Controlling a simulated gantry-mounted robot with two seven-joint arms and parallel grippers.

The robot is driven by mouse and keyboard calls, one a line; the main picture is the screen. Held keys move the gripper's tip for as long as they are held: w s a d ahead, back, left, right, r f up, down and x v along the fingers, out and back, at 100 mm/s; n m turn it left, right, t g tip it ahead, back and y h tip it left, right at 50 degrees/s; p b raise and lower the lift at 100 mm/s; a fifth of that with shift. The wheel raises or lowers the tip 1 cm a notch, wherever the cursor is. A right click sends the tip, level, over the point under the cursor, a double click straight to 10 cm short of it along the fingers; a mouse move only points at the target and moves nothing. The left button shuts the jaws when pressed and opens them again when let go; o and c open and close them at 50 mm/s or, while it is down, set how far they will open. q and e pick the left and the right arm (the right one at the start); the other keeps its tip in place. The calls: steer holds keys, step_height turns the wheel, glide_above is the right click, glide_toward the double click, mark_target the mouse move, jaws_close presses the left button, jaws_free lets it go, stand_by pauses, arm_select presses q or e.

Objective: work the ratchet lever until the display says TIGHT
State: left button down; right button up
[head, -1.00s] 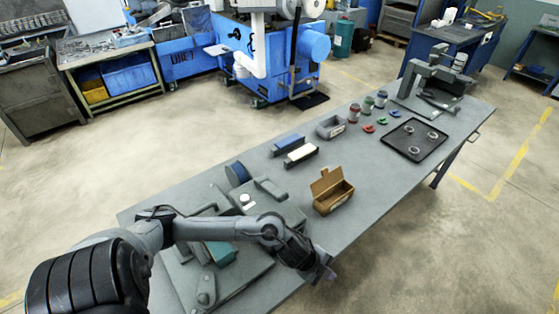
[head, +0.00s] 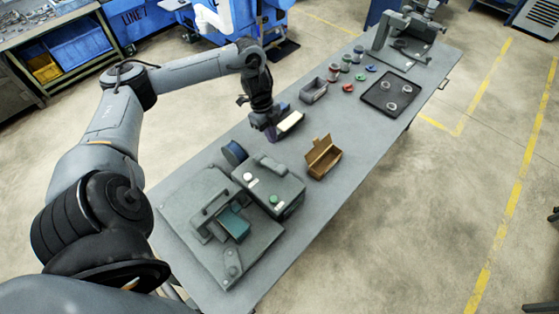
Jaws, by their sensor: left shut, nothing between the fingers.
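A grey fixture plate (head: 185,205) lies at the near end of the bench. On it are a raised bar-like handle (head: 216,203), a teal block (head: 236,224) and a short round-ended arm (head: 232,262); I cannot tell which part is the ratchet lever. Beside it is a grey box (head: 284,192) with a white and a green round button on top. I can read no display text. My left gripper (head: 272,136) is shut and empty, pointing down beyond the grey box, close to a white-topped block (head: 290,122). My right gripper is out of view.
An open brown box (head: 323,158), a grey bin (head: 313,90), several small coloured parts and a black tray (head: 390,93) with rings lie farther along. A grey machine (head: 405,38) stands at the far end.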

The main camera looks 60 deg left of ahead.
arm_select(q)
steer(key=shift+d+f, duration=0.1)
steer(key=shift+f, duration=0.1)
steer(key=p, duration=0.3)
glide_toward(282, 170)
steer(key=x, duration=0.5)
steer(key=shift+d+f, duration=0.1)
steer(key=shift+x, duration=0.75)
steer(key=shift+f, duration=0.1)
